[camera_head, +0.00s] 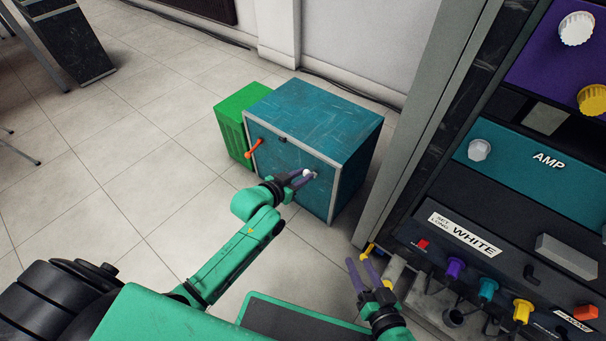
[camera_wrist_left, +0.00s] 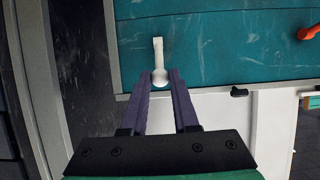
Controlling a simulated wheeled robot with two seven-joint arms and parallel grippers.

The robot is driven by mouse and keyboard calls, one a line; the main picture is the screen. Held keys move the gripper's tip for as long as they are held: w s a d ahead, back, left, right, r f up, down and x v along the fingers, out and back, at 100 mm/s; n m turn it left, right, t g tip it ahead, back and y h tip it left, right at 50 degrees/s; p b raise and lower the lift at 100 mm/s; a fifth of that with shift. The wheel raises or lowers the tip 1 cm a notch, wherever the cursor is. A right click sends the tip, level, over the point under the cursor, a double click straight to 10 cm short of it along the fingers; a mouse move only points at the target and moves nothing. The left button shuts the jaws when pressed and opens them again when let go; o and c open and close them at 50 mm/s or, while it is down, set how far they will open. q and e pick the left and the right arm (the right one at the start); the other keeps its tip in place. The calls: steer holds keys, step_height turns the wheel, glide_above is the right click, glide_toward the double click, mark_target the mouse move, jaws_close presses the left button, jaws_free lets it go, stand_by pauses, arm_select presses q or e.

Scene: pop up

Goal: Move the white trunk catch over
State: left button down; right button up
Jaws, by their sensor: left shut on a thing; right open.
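The white trunk catch (camera_wrist_left: 158,56) sits on the teal trunk (camera_head: 325,125), near the right side of its front in the head view. In the left wrist view it is a pale bar with a rounded end. My left gripper (camera_head: 304,177) is shut on that rounded end, with its purple fingers on either side (camera_wrist_left: 161,80). In the head view the fingers hide part of the catch (camera_head: 306,172). My right gripper (camera_head: 363,270) is open and empty, low in the head view, beside the equipment rack.
An orange catch (camera_head: 254,147) is on the left of the trunk front, with a small black fitting (camera_head: 283,139) between. A green crate (camera_head: 236,117) stands left of the trunk. The rack (camera_head: 500,235) with knobs and plugs fills the right.

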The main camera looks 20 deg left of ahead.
arm_select(q)
steer(key=shift+s+f, duration=0.1)
steer(key=shift+f, duration=0.1)
steer(key=shift+s+a+f, duration=0.3)
steer(key=shift+s+f, duration=0.35)
steer(key=shift+f, duration=0.2)
steer(key=shift+s+a+f, duration=0.15)
steer(key=shift+s+f, duration=0.25)
steer(key=shift+f, duration=0.4)
steer(key=shift+f+b, duration=0.1)
steer(key=shift+b, duration=0.2)
steer(key=shift+s+a+f+b, duration=0.15)
steer(key=shift+f+b, duration=0.2)
steer(key=shift+f, duration=0.4)
